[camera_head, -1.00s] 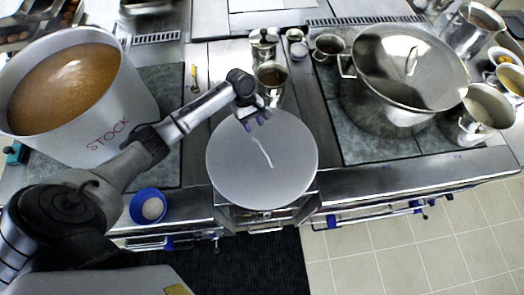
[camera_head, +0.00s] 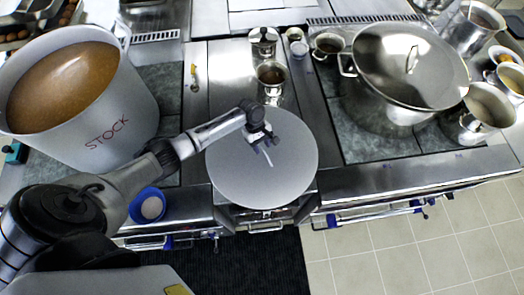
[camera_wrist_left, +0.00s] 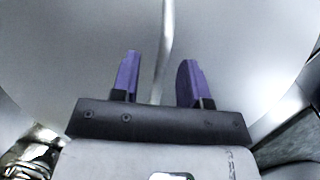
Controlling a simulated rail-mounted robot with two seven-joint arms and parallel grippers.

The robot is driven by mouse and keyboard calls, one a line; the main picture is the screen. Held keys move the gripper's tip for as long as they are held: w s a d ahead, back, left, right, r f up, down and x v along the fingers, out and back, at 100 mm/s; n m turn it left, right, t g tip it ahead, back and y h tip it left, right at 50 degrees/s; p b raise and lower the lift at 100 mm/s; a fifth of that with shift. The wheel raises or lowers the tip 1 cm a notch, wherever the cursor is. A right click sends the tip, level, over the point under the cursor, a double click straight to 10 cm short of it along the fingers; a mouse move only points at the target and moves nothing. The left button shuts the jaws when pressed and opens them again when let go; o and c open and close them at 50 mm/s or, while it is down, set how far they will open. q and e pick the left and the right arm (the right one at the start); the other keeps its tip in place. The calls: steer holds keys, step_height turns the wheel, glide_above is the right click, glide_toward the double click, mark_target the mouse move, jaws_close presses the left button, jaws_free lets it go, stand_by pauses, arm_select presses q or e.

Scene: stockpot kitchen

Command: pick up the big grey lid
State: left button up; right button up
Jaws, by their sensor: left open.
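The big grey lid (camera_head: 240,178) is a round, flat disc lying on the counter in the middle of the head view, overhanging the front edge. Its thin, light bar handle (camera_head: 269,158) runs across its middle. My left gripper (camera_head: 265,147) is open above the lid, over the far end of the handle. In the left wrist view the lid (camera_wrist_left: 70,60) fills most of the picture, and the handle (camera_wrist_left: 166,50) passes between the two purple fingers (camera_wrist_left: 158,80), nearer the left one. I cannot tell whether the fingers touch it. My right gripper does not show.
A large stock pot (camera_head: 105,118) of brown liquid stands at left, with a blue bowl (camera_head: 148,205) in front. A lidded steel pot (camera_head: 408,70) stands on the right hob. A steel cup (camera_head: 271,78) stands just behind the lid.

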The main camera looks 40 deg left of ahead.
arm_select(q)
steer(key=shift+s+d+f, duration=0.1)
steer(key=shift+d+f, duration=0.1)
steer(key=shift+f, duration=0.45)
jaws_close()
steer(key=shift+r, duration=0.1)
